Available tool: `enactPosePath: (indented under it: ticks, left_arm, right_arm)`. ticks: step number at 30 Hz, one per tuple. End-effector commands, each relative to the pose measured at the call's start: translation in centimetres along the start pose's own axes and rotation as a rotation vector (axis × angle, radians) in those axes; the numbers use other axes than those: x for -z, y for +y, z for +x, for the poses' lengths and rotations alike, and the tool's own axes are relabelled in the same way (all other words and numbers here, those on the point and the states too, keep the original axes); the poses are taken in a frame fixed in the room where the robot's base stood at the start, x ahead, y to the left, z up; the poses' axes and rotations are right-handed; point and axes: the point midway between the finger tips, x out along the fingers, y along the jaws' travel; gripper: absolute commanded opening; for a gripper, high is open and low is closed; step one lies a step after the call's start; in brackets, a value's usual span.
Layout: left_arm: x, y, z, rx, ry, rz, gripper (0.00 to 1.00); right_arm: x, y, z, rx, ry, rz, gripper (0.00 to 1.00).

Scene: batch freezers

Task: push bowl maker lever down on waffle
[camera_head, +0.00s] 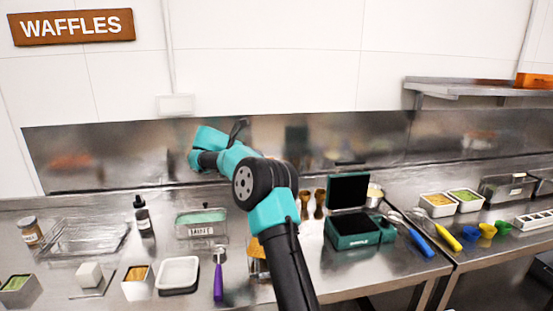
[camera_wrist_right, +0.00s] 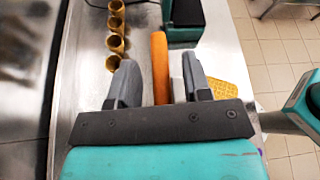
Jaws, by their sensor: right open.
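In the right wrist view my right gripper (camera_wrist_right: 158,78) is open, its two grey fingers apart. An upright-looking orange bar (camera_wrist_right: 160,65), likely the bowl maker's lever, shows between and beyond the fingers; I cannot tell whether they touch it. A small pale part (camera_wrist_right: 178,90) sits beside it. A golden waffle (camera_wrist_right: 230,93) with a grid pattern lies to the right of the fingers. In the head view my right arm covers the gripper and most of this spot; only an orange-yellow patch (camera_head: 257,258) shows beside it. My left gripper is not in view.
A teal waffle maker (camera_head: 352,230) stands open to the right. Brown cones (camera_head: 320,204) stand near the back; several show in the right wrist view (camera_wrist_right: 116,28). A purple-handled scoop (camera_head: 218,277) and white tub (camera_head: 178,274) are on the left.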

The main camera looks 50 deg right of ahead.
Motion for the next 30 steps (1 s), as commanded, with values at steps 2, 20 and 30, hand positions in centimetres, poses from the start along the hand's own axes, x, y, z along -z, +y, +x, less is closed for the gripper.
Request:
enactPosePath:
  ticks: [2, 20, 30]
  left_arm:
    - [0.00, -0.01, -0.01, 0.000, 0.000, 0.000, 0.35]
    - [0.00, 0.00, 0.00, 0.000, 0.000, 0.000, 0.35]
    - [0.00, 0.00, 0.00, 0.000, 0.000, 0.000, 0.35]
  right_arm:
    - [0.21, 0.05, 0.07, -0.007, -0.001, -0.003, 0.45]
    - [0.36, 0.11, 0.20, -0.011, -0.002, -0.005, 0.22]
    - [0.35, 0.11, 0.20, -0.011, -0.002, -0.005, 0.00]
